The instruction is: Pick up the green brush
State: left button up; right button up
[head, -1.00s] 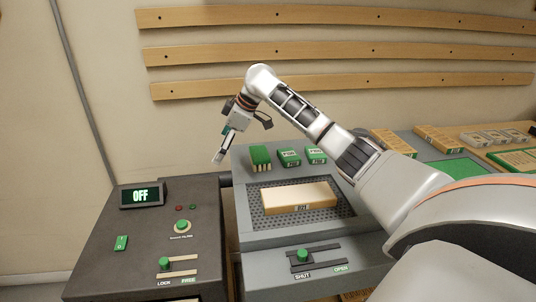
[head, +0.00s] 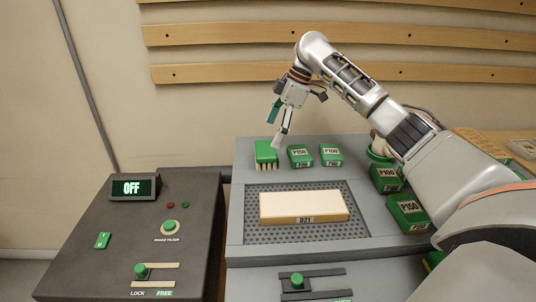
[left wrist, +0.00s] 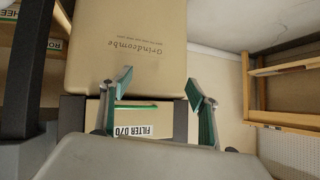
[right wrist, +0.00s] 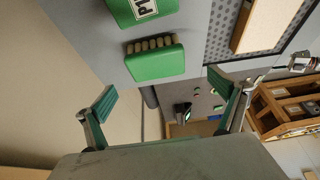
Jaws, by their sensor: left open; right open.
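The green brush (head: 265,153), a green block with pale bristle tufts, lies at the back left of the grey bench top. In the right wrist view the brush (right wrist: 155,62) shows above and between the open fingers, with its bristles toward the top of the picture. My right gripper (head: 278,126) hangs just above and behind the brush, open and empty; it also shows in the right wrist view (right wrist: 160,105). My left gripper is not in the head view.
A pale block (head: 303,205) lies on the perforated plate (head: 360,228) in front. The dark control box (head: 90,255) with an OFF display (head: 132,188) stands left. Wooden rails cross the wall.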

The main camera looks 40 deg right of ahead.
aim_at(265, 148)
jog(key=b+x, duration=0.1)
jog(key=x, duration=0.3)
jog(key=b+x, duration=0.1)
jog(key=x, duration=0.1)
jog(key=shift+w+d+f+b, duration=0.15)
jog(key=shift+d+f+b, duration=0.05)
jog(key=shift+f+b, duration=0.25)
jog(key=shift+w+a+f, duration=0.1)
jog(key=shift+w+f, duration=0.05)
jog(key=shift+f, duration=0.15)
jog(key=shift+r, duration=0.25)
jog(key=c, duration=1.3)
pick_arm(q)
jog(key=shift+a+f, duration=0.25)
jog(key=shift+f, duration=0.35)
jog(key=shift+a+f, duration=0.25)
jog(key=shift+f, duration=0.35)
